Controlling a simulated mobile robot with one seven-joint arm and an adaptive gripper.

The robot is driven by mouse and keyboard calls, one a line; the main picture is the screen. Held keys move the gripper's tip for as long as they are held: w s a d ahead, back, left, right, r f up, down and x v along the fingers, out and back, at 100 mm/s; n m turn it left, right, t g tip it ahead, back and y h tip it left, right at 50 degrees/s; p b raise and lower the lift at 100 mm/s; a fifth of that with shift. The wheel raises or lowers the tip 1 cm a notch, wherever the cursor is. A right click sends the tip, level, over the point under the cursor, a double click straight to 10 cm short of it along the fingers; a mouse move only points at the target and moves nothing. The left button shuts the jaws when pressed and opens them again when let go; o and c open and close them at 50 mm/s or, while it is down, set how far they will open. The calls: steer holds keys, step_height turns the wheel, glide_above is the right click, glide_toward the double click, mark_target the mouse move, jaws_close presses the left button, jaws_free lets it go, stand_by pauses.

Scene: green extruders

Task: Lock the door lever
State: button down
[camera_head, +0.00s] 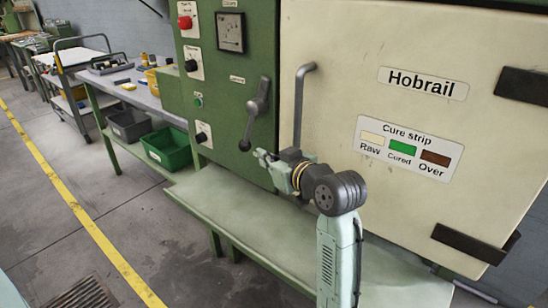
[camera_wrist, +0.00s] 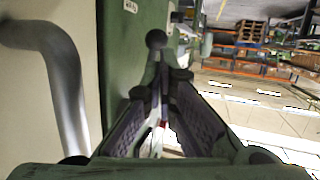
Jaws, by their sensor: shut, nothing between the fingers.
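The door lever (camera_head: 256,108) is a dark grey lever on the green frame, left of the cream door (camera_head: 350,60). It hangs down, tilted slightly left, with a black ball knob (camera_head: 244,145) at its lower end. My gripper (camera_head: 262,156) is shut and empty, just below and right of the knob, in front of the frame. In the wrist view the ball knob (camera_wrist: 156,40) shows just beyond the fingertips (camera_wrist: 160,84). I cannot tell whether they touch it. The lever's pivot is hidden in the wrist view.
A grey bar handle (camera_head: 299,108) stands out from the door close to my gripper; it also shows in the wrist view (camera_wrist: 62,80). A pale green ledge (camera_head: 235,205) runs below. A bench with a green bin (camera_head: 168,148) stands left. The floor at front left is clear.

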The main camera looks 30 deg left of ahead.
mark_target(246, 148)
steer(key=p+x, duration=0.2)
steer(key=x, duration=0.6)
steer(key=shift+a, duration=0.15)
steer(key=shift+w, duration=0.1)
